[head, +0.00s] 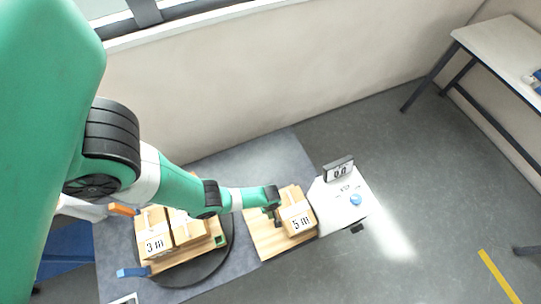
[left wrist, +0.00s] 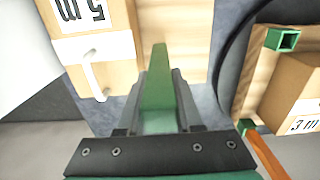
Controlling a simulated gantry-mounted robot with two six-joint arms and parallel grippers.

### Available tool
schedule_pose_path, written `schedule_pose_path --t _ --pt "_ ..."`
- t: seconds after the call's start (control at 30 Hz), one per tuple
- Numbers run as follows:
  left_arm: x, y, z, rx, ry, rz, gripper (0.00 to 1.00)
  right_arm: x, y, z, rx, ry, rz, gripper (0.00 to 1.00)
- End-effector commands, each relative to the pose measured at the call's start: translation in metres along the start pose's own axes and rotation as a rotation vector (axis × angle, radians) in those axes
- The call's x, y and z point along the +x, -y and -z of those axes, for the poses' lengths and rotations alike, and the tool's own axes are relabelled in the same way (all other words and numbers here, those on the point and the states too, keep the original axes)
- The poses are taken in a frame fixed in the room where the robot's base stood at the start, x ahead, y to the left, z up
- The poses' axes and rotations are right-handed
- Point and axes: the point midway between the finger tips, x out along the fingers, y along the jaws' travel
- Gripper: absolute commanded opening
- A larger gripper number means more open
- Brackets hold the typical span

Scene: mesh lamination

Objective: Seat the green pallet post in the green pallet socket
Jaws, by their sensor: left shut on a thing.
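My left gripper (left wrist: 160,88) is shut on the green post (left wrist: 158,75), which points away from the wrist between the two dark fingers. In the head view my left gripper (head: 272,217) is beside the 5 m box, and the post is hard to make out there. The green socket (left wrist: 283,39), a square hollow tube, stands at a corner of the wooden pallet (left wrist: 258,80), to the right of the post and apart from it. In the head view the socket (head: 220,240) is at the pallet's right edge. My right gripper is not in view.
The pallet carries boxes, one marked 3 m (head: 155,246), on a dark round turntable (head: 187,279). Orange (head: 124,209) and blue (head: 132,272) pieces are at its left corners. A 5 m box (head: 298,221) sits on a wooden board (head: 266,243) beside a white device (head: 345,200).

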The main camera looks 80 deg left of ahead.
Motion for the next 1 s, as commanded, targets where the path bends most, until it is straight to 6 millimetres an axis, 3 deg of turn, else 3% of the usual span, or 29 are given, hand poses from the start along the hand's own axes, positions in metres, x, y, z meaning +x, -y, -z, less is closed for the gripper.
schedule_pose_path --t 0.03,0.2,0.33,0.5,0.83,1.0 --pt "-0.025 0.011 -0.007 0.009 0.0 0.004 0.0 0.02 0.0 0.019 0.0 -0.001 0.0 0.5" --pt "-0.076 0.042 -0.031 0.013 0.0 0.004 0.0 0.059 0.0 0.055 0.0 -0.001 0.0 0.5" --pt "-0.081 0.074 -0.056 0.017 0.0 0.004 0.0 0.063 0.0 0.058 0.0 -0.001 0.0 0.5" --pt "-0.09 0.096 -0.074 0.012 0.0 0.003 0.0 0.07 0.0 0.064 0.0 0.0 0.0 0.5" --pt "-0.095 0.108 -0.083 0.001 0.001 0.002 0.0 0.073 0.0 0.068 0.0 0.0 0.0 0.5" --pt "-0.123 0.108 -0.083 0.001 0.001 0.002 0.0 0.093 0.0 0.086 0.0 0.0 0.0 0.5"
